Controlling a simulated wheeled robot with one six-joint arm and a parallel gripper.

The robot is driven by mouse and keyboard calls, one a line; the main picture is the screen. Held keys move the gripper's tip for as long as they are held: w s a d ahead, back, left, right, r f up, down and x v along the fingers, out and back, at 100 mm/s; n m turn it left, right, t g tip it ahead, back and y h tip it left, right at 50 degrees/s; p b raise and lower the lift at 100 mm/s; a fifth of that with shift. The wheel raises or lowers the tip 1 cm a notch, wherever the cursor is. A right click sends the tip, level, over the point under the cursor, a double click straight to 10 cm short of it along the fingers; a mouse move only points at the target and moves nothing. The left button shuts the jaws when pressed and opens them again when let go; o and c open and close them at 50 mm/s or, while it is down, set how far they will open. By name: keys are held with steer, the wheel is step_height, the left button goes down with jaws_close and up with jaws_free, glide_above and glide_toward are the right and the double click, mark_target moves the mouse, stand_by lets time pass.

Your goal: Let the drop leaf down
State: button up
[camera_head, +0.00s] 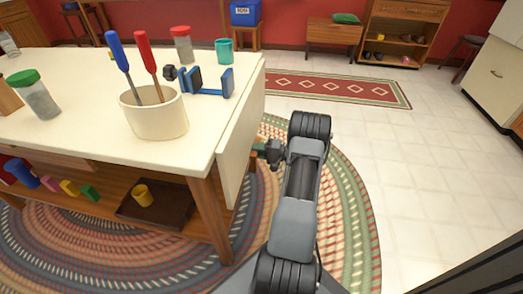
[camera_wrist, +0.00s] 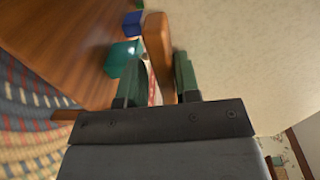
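The cream drop leaf (camera_head: 238,140) hangs steeply down along the right side of the cream-topped table (camera_head: 75,105). In the wrist view, a broad cream surface, which looks like the leaf (camera_wrist: 245,60), fills the upper right. In the wrist view, a wooden bar (camera_wrist: 158,40), perhaps the leaf's support, stands between the green fingers of my gripper (camera_wrist: 158,60). The fingers are apart, with a gap visible left of the bar. How the bar joins the table is hidden.
On the tabletop stand a crock (camera_head: 155,117) of screwdrivers, a blue clamp (camera_head: 208,84), a teal cup (camera_head: 224,49) and jars. The shelf below holds a dark tray (camera_head: 150,207) and colored blocks. A braided rug (camera_head: 345,190) lies underneath. Tiled floor at right is clear.

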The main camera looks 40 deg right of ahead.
steer(key=shift+w+a+r+y, duration=0.25)
steer(key=shift+w+a+y, duration=0.05)
steer(key=shift+w+a, duration=0.2)
steer(key=shift+d, duration=0.15)
steer(key=shift+s+d+r, duration=0.1)
steer(key=shift+s+d, duration=0.15)
steer(key=shift+s, duration=0.15)
steer(key=p+v, duration=0.3)
steer(key=v, duration=1.1)
steer(key=shift+s, duration=0.1)
